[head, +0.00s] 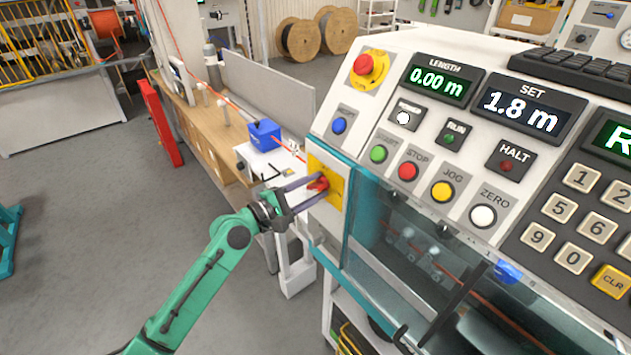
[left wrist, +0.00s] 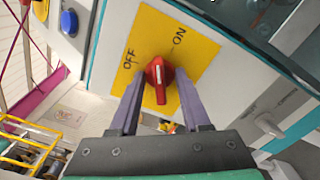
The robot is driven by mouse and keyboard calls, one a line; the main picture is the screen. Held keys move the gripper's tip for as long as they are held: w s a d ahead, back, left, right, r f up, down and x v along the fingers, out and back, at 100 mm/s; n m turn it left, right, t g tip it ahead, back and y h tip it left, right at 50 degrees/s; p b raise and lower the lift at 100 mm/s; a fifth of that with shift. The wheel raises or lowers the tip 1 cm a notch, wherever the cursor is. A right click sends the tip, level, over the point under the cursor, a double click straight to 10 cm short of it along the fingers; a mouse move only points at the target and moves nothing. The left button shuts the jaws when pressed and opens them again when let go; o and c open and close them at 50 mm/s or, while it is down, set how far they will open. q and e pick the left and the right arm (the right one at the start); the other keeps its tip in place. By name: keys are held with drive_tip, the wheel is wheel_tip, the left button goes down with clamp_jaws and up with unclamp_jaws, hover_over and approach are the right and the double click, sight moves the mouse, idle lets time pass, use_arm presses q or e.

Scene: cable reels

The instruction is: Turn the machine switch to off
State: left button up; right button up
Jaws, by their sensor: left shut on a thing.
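The machine switch is a red rotary knob (left wrist: 158,78) with a white line, on a yellow plate (left wrist: 205,47) marked OFF at the left and ON at the upper right in the left wrist view. There the line runs nearly upright in the picture; I cannot tell which label it points to. In the head view the red knob (head: 318,184) sits on the yellow plate (head: 335,188) at the machine's left front corner. My left gripper (left wrist: 157,93) has one finger on each side of the knob and is shut on it. My right gripper is not in view.
The control panel beside the switch carries a red emergency button (head: 364,64), several coloured buttons and a keypad (head: 570,215). LENGTH reads 0.00 m and SET reads 1.8 m. A wooden bench (head: 205,125) with a blue block (head: 264,135) stands behind. Open floor lies at the left.

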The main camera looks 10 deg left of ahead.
use_arm(q)
drive_tip(key=shift+n+p, duration=1.2)
drive_tip(key=shift+n, duration=0.4)
drive_tip(key=n, duration=0.2)
drive_tip(key=shift+n, duration=0.3)
drive_tip(key=n, duration=0.4)
drive_tip(key=shift+n, duration=0.3)
drive_tip(key=o, duration=0.9)
drive_tip(key=shift+n, duration=0.3)
drive_tip(key=shift+o, duration=0.2)
drive_tip(key=v, duration=0.8)
drive_tip(key=shift+f+b, duration=0.1)
drive_tip(key=shift+b, duration=0.2)
